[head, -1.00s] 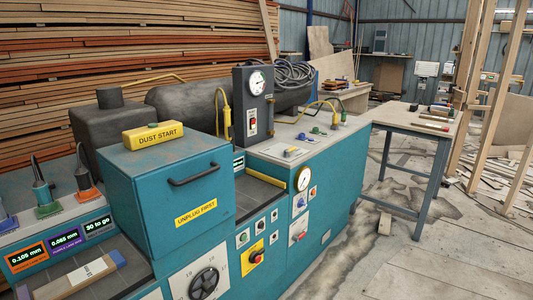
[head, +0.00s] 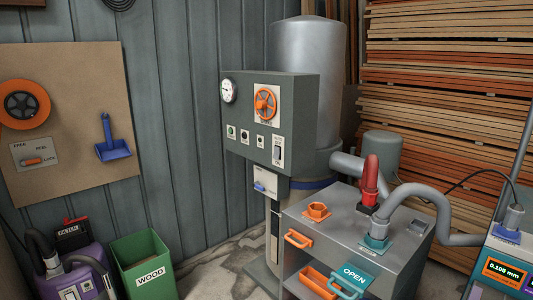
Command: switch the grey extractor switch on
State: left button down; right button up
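A grey extractor cabinet (head: 240,135) stands in front of a tall grey cylinder (head: 308,60). A small switch plate (head: 278,150) sits at the lower right of the cabinet's front and looks like the extractor switch. A dark grey rocker shows on its pale plate, but it is too small to tell whether it is on or off. Neither of my grippers is in view.
An orange wheel (head: 265,103) and a round gauge (head: 228,90) are on the same cabinet. A grey bench unit with orange handles (head: 298,239) and hoses stands in front at right. A green WOOD bin (head: 145,262) and a purple vacuum (head: 70,278) stand at lower left.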

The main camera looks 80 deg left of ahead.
aim_at(276, 149)
jog(key=u, duration=2.65)
